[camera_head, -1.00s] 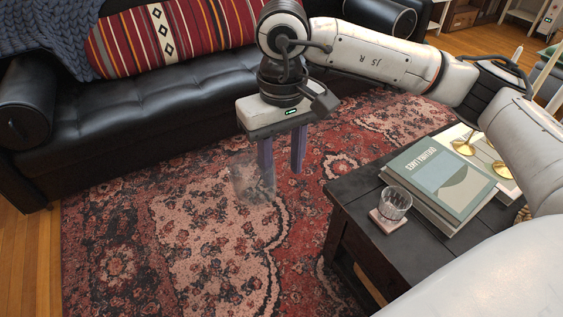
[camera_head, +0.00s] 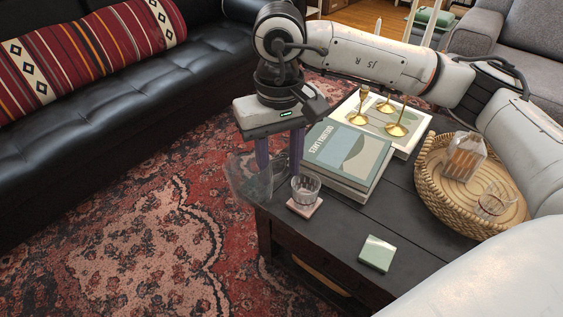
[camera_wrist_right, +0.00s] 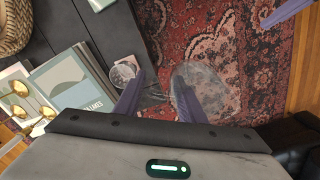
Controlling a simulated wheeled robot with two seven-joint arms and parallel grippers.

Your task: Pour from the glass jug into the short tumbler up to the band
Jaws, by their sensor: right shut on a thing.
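My right gripper (camera_head: 280,172) is shut on the clear glass jug (camera_head: 246,180), which hangs just off the table's near left edge. The jug also shows in the right wrist view (camera_wrist_right: 207,88), beside the fingers. Its fill level is too faint to tell. The short tumbler (camera_head: 305,188) stands upright on a pink coaster (camera_head: 304,207) at the table corner, just right of the jug and apart from it. It also shows in the right wrist view (camera_wrist_right: 122,72); its band is not clear. A purple finger, seemingly of my left gripper (camera_wrist_right: 287,12), shows at the wrist view's top right.
The dark table (camera_head: 335,222) holds stacked books (camera_head: 345,160), gold holders (camera_head: 397,128) on a white-edged piece, and a green box (camera_head: 376,254). A woven basket (camera_head: 428,190) holds a decanter (camera_head: 465,155) and a glass (camera_head: 492,204). A black sofa (camera_head: 120,110) stands beyond the rug.

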